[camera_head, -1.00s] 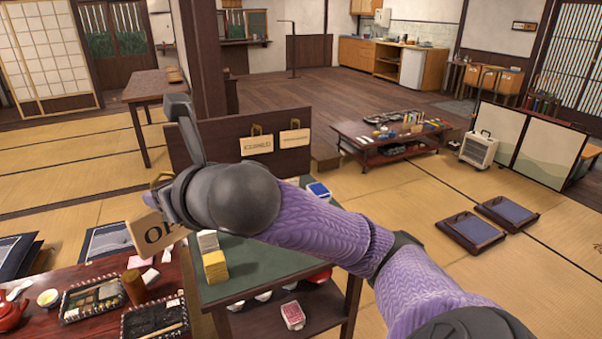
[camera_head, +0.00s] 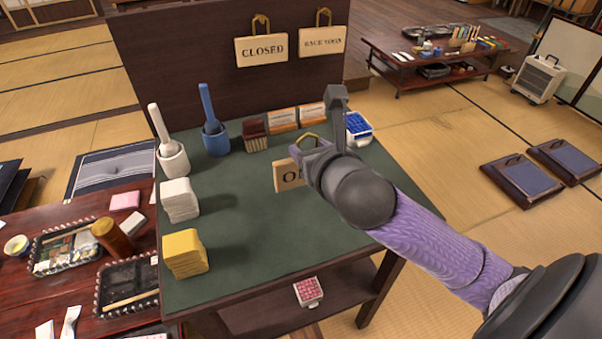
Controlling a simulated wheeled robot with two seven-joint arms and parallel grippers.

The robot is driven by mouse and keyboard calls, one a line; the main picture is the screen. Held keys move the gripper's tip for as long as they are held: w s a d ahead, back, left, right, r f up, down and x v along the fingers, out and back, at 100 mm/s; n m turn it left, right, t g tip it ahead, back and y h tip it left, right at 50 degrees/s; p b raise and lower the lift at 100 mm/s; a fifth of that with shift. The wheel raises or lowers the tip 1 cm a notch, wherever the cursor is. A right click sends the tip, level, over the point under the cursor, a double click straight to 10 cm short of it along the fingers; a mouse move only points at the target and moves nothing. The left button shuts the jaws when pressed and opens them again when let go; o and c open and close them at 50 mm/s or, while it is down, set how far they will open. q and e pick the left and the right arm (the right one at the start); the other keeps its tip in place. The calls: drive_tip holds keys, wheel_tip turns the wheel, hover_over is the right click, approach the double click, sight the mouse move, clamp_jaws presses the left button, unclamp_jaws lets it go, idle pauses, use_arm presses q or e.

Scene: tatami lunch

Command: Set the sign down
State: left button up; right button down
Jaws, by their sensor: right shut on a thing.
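The sign (camera_head: 289,176) is a small wooden board with a brass loop handle (camera_head: 308,141) and dark letters, of which only an "O" shows clearly. My right gripper (camera_head: 308,153) is shut on the sign near its handle and partly covers it. The sign is upright over the right half of the green-topped table (camera_head: 236,255); I cannot tell if its lower edge touches the top. My left gripper is not in view.
A "CLOSED" sign (camera_head: 262,48) and a "BACK SOON" sign (camera_head: 323,42) hang on the dark board (camera_head: 180,60). White (camera_head: 180,200) and yellow stacks (camera_head: 185,253), a blue cup (camera_head: 215,138) and a blue-filled box (camera_head: 358,128) stand on the table. Its front middle is clear.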

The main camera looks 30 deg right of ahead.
wheel_tip(320, 180, down, 7)
drive_tip(key=b, duration=0.3)
drive_tip(key=shift+a+b, duration=0.1)
drive_tip(key=shift+b, duration=0.3)
drive_tip(key=shift+r, duration=0.15)
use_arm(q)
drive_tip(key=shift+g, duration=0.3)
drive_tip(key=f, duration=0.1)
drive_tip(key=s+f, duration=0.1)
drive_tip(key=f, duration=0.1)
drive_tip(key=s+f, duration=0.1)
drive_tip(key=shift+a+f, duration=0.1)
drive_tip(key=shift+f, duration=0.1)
use_arm(e)
drive_tip(key=shift+c, duration=2)
unclamp_jaws()
drive_tip(key=shift+o, duration=1.2)
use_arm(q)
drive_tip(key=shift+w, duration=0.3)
